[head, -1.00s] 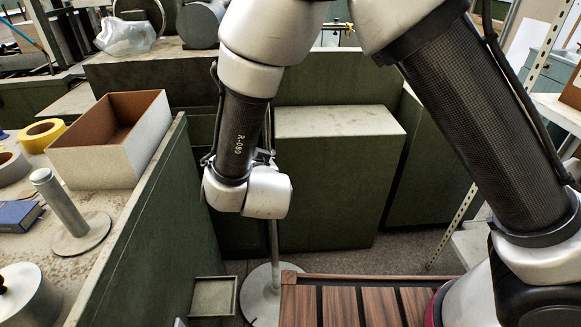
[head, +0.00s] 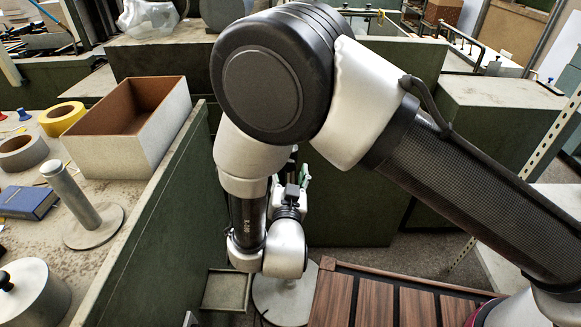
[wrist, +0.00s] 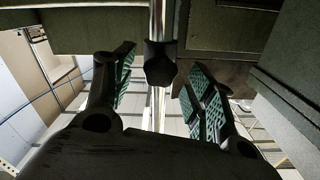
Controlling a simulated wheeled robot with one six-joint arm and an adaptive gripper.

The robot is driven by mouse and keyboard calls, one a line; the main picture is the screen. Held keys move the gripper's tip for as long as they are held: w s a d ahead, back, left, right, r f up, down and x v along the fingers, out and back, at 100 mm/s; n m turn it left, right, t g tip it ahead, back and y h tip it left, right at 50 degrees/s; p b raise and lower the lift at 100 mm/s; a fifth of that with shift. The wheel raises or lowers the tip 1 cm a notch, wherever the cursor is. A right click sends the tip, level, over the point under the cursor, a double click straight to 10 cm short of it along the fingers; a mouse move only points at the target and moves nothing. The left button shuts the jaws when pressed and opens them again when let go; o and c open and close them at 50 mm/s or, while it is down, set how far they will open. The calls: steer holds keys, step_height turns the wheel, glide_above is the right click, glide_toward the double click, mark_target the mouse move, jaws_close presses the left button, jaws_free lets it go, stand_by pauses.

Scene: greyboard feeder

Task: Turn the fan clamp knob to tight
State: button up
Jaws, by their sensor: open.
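In the wrist view a dark faceted knob (wrist: 160,64) sits on a shiny upright pole (wrist: 157,20). I take it for the fan clamp knob; how tight it is cannot be seen. My gripper (wrist: 160,82) is open, with one green-padded finger on each side of the knob. Gaps show between the knob and both pads, and nothing is held. In the head view the stand's round grey base (head: 284,302) is on the floor below my wrist. My arm hides the pole and knob there, and only a bit of green finger pad shows.
A green bench wall (head: 150,240) runs close on the left; its top holds an open box (head: 115,155), tape rolls and a metal post (head: 72,200). Green cabinets (head: 350,205) stand behind my arm. A slatted wooden top (head: 400,300) is at the front right.

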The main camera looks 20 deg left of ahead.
steer(key=shift+x, duration=1.15)
steer(key=c, duration=1.1)
steer(key=shift+o, duration=0.2)
